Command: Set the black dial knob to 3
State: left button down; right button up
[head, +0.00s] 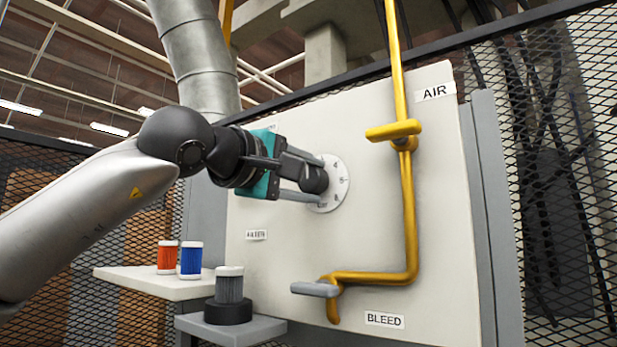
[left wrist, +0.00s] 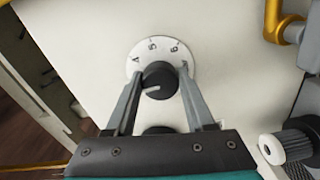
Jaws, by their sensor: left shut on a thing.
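The black dial knob (head: 314,179) sits on a round white dial plate (head: 342,184) on the pale panel. In the left wrist view the knob (left wrist: 159,80) shows a white pointer line directed left and slightly down. My left gripper (head: 313,181) is shut on the knob, one finger on each side, as the left wrist view (left wrist: 158,85) also shows. My right gripper is not in view.
A yellow pipe (head: 408,220) with a yellow AIR handle (head: 393,130) runs right of the dial, down to a grey BLEED handle (head: 315,289). Orange (head: 167,257), blue (head: 191,259) and grey (head: 229,286) cartridges stand on ledges below left.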

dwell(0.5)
pick_arm(q)
jog(key=shift+c, duration=1.3)
grip_release()
jog(key=shift+s+a+b, duration=0.3)
jog(key=shift+s, duration=0.15)
jog(key=b+v, duration=0.4)
jog(key=v, duration=1)
jog(key=shift+s, duration=0.1)
